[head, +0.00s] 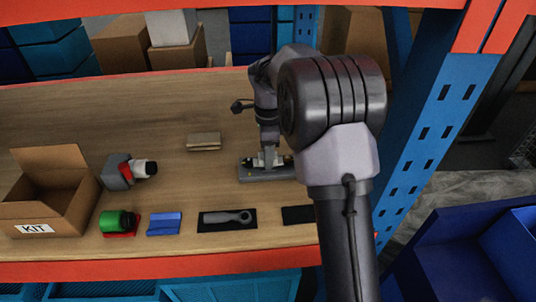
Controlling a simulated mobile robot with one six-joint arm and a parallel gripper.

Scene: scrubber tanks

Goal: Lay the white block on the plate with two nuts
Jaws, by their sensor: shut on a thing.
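My gripper (268,158) points down over a grey plate (248,174) on the wooden shelf. It is shut on a small pale piece that looks like the white block (268,160), mostly hidden by the fingers. The block is at or just above the plate; I cannot tell if they touch. Small yellowish bits show on the plate on both sides of the gripper, perhaps the two nuts; they are too small to make out. My arm hides the area to the right of the plate.
A tan block (204,141) lies left of the plate. An open KIT box (48,205), a grey and red tool (126,170), a green cylinder (112,221), a blue piece (164,223) and a wrench on a black mat (212,220) are nearby. A blue rack post (430,130) stands right.

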